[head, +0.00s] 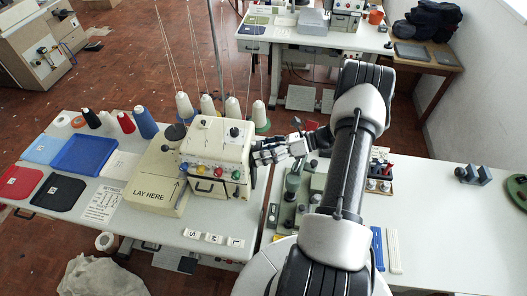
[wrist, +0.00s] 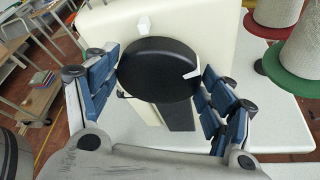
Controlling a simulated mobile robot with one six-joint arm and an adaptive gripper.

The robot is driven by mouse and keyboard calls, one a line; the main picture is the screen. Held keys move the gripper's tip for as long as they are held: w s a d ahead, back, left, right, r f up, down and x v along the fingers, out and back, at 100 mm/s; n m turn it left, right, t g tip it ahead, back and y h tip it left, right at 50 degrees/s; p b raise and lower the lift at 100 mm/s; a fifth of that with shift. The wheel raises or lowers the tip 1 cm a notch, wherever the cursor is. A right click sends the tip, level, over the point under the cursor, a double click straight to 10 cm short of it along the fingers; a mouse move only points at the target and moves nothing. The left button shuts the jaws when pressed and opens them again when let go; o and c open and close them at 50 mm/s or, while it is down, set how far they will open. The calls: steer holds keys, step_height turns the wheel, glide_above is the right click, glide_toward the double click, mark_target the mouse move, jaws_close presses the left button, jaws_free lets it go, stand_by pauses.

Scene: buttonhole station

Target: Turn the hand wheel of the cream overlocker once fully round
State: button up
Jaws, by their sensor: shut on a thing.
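The cream overlocker (head: 217,139) stands on the left table, with coloured dials on its front. It fills the upper middle of the wrist view (wrist: 215,30). Its black hand wheel (wrist: 157,70) is a round disc on its side, with a white mark at the disc's right edge. A white pointer (wrist: 144,24) sits on the cream body just above the wheel. My gripper (wrist: 158,66) is shut on the wheel, with blue-padded fingers at its left and right edges. In the head view my gripper (head: 257,154) is at the machine's right side and largely hides the wheel.
Thread cones (head: 232,107) stand behind the machine, with threads running up. A cream "LAY HERE" plate (head: 150,190) lies left of it. A green-based device (head: 290,205) stands close to the right, under my arm. The right table (head: 440,220) has free room.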

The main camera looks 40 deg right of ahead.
steer(key=o, duration=1.1)
step_height(320, 180, up, 10)
steer(key=shift+r, duration=0.1)
stand_by(0.3)
